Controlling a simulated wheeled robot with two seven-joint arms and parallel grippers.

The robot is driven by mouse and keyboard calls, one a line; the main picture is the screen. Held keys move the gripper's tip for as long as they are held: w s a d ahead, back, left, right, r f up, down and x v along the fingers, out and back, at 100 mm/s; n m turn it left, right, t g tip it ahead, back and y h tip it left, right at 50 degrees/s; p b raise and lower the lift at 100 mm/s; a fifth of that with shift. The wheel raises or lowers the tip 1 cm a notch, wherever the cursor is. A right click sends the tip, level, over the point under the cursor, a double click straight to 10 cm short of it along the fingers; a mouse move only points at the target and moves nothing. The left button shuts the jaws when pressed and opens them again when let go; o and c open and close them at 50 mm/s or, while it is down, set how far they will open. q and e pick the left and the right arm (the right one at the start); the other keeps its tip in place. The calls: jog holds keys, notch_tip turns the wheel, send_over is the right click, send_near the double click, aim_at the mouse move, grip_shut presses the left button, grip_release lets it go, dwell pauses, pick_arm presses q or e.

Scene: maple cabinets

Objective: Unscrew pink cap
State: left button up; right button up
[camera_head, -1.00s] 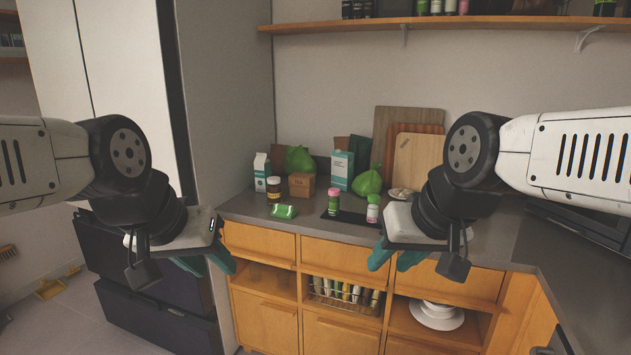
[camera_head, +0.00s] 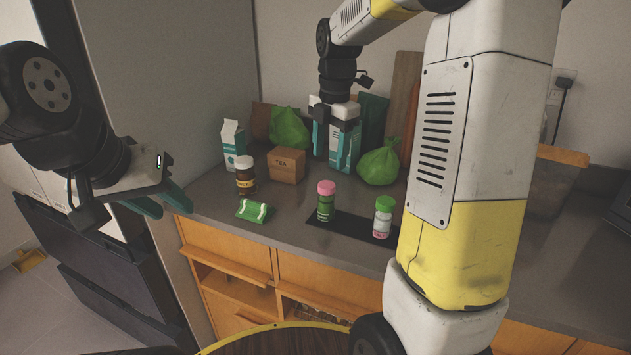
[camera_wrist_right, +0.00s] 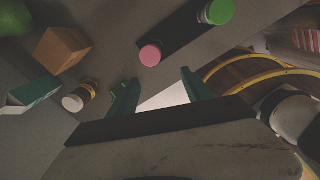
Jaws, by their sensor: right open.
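The pink cap (camera_head: 326,187) sits on a green jar (camera_head: 325,210) standing upright on the dark mat on the counter. In the right wrist view the pink cap (camera_wrist_right: 150,55) lies just beyond the gap between my fingertips. My right gripper (camera_head: 336,168) points down, open and empty, above the counter behind the jar and apart from it. Its teal fingers also show in the right wrist view (camera_wrist_right: 158,80). My left gripper (camera_head: 168,206) is at the left, off the counter's edge, with its teal fingers apart and nothing between them.
A bottle with a green cap (camera_head: 384,215) stands right of the jar on the dark mat (camera_head: 345,226). My right arm hides the counter's right part.

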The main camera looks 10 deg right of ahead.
aim_at(326, 185)
jog(key=w+f+n, duration=0.2)
jog(key=w+n, duration=0.1)
jog(key=shift+f+g, duration=0.15)
jog(key=shift+g, duration=0.25)
jog(key=shift+w+d+f+n, duration=0.1)
jog(key=shift+w+f+n, duration=0.15)
jog(key=shift+f+n, duration=0.25)
jog(key=shift+s+f, duration=0.1)
jog(key=shift+f, duration=3.15)
jog(key=c, duration=1.2)
jog(key=shift+f, duration=0.1)
jog(key=shift+n, duration=1.1)
jog(key=n, duration=0.4)
